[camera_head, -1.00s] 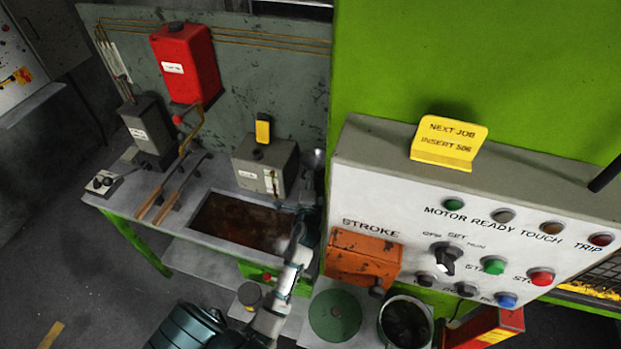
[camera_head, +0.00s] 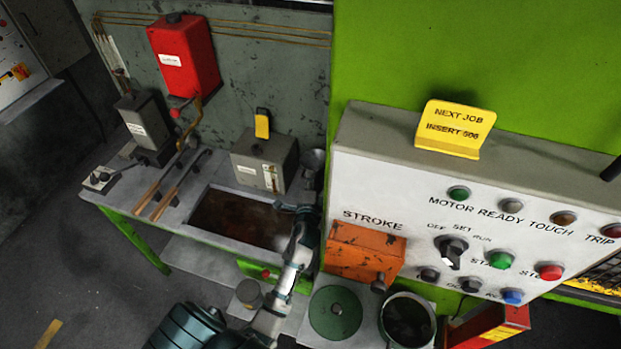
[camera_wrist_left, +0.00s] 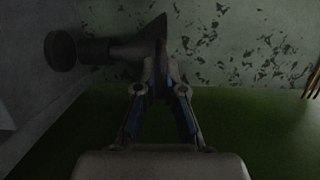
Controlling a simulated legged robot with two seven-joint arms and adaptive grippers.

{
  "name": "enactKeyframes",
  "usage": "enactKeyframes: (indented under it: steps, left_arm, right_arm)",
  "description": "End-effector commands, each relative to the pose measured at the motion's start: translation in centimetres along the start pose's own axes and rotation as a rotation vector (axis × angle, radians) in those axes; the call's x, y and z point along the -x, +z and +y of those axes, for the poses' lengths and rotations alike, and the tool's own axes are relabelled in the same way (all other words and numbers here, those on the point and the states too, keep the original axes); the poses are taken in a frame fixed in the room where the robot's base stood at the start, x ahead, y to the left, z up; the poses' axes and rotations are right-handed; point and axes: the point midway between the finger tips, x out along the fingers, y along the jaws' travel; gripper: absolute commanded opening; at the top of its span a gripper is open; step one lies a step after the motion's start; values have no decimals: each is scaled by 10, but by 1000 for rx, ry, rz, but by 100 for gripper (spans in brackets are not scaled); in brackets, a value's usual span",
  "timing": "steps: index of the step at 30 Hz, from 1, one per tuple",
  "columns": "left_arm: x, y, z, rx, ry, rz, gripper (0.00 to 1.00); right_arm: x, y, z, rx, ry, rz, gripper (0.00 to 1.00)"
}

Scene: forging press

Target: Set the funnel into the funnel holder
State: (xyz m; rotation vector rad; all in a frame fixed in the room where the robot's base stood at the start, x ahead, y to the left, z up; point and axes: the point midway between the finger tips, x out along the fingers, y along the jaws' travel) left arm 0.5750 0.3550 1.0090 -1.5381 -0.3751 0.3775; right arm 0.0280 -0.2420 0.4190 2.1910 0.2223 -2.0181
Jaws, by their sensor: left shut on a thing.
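The funnel (camera_head: 314,158) is a dark grey cone with its wide mouth up, at the right end of the bench close to the green press. My left gripper (camera_wrist_left: 158,76) is shut on the funnel, which also shows dark in the left wrist view (camera_wrist_left: 135,46). In that view, turned on its side, the mouth points right and the narrow end left. A dark round piece (camera_wrist_left: 60,50) lies in line with the narrow end. I cannot tell whether it is the funnel holder, or whether the funnel is seated. My right gripper is not in view.
A grey box (camera_head: 264,160) with a yellow tag stands just left of the funnel. A dark sunken tray (camera_head: 240,218) lies in front. The orange stroke box (camera_head: 364,252) and white control panel (camera_head: 470,215) are close on the right, beside the green press wall (camera_head: 450,60).

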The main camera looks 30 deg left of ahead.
Motion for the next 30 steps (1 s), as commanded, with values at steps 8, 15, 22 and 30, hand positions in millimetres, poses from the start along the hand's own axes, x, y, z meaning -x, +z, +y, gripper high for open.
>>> enactKeyframes:
  steps: [8,15,22,30]
  left_arm:
    - [0,0,8,0,-1,0,0]
    - [0,0,12,0,-1,0,0]
    - [0,0,12,0,-1,0,0]
    - [0,0,12,0,-1,0,37]
  right_arm:
    - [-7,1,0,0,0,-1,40]
    - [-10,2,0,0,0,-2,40]
    - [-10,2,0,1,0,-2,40]
    - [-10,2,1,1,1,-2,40]
